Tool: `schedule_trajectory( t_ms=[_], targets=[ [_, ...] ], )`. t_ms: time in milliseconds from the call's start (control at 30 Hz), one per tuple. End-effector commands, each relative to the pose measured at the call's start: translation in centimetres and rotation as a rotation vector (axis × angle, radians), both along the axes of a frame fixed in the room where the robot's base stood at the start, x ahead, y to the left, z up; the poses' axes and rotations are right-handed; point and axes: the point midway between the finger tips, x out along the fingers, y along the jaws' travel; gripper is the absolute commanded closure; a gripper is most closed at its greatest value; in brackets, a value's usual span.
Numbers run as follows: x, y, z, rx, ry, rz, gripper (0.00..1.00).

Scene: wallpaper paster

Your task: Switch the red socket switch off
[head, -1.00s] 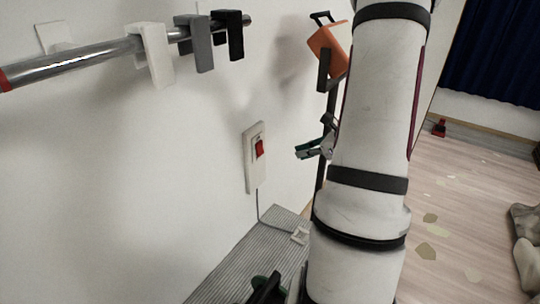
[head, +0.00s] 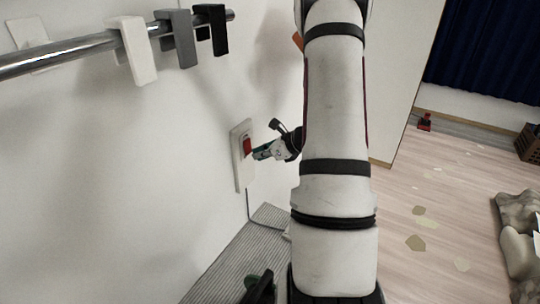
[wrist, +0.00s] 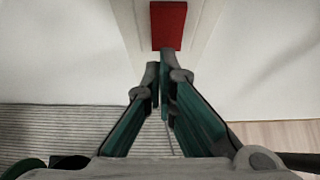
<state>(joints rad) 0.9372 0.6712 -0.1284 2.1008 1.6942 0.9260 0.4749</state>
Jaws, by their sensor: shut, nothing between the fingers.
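The red switch (head: 247,146) sits on a white socket plate (head: 239,174) on the wall. In the wrist view the red switch (wrist: 168,25) is at the top centre, on the pale plate (wrist: 205,22). My gripper (head: 256,155) is right beside the switch in the head view, with its fingers pointing at the wall. In the wrist view my gripper (wrist: 160,66) is shut and empty, its tips just below the switch's lower edge. I cannot tell whether the tips touch it.
A metal rail (head: 70,52) with white (head: 138,52), grey (head: 179,40) and black (head: 212,30) hooks is on the wall at upper left. A grey ribbed surface (head: 225,268) lies below the socket. Open wooden floor (head: 440,210) is at right.

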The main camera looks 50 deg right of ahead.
Motion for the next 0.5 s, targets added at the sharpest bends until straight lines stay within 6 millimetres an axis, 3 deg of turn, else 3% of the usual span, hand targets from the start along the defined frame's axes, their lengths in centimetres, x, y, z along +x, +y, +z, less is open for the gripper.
schedule_trajectory(
  t_ms=[500],
  targets=[
    [0.80,0.11,-0.15,0.001,-0.001,-0.001,1.00]
  ],
)
